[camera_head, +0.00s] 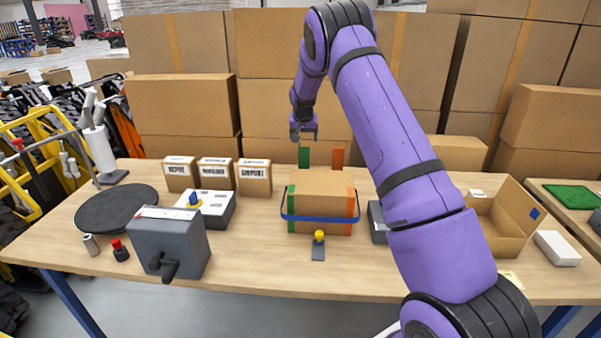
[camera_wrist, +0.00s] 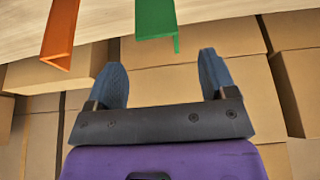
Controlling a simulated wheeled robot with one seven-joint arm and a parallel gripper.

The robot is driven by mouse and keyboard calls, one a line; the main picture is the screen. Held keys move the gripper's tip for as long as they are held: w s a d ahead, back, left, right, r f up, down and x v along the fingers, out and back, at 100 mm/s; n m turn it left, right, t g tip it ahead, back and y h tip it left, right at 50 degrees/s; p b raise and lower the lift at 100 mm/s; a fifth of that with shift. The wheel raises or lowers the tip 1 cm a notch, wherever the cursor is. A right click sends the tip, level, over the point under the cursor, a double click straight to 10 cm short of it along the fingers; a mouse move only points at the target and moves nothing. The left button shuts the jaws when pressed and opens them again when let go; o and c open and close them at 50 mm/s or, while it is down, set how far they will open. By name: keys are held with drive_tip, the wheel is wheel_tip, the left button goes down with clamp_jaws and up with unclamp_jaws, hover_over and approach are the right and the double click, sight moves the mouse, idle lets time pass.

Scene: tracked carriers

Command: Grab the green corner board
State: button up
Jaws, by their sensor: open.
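A green corner board (camera_head: 304,156) stands upright on the table behind a strapped carton. It also shows at the top of the wrist view (camera_wrist: 155,18), just beyond my fingertips and between their lines. An orange corner board (camera_head: 337,156) stands to its right in the head view and at upper left in the wrist view (camera_wrist: 61,35). My gripper (camera_head: 303,136) is above the green board in the head view. Its two fingers show apart and empty in the wrist view (camera_wrist: 162,68). No contact with the board shows.
The carton (camera_head: 321,185) carries a blue strap (camera_head: 320,218) and green and orange edge strips. Three small boxes (camera_head: 215,173) stand to its left. Stacked cartons (camera_head: 185,105) rise behind the table. An open box (camera_head: 490,235) is at right, a grey crank device (camera_head: 170,240) front left.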

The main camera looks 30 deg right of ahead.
sight(304, 150)
drive_tip(key=x, duration=0.7)
drive_tip(key=shift+s+a+f, duration=0.15)
drive_tip(key=shift+s+f, duration=0.15)
drive_tip(key=shift+f, duration=0.2)
drive_tip(key=shift+r, duration=0.1)
drive_tip(key=c, duration=1.2)
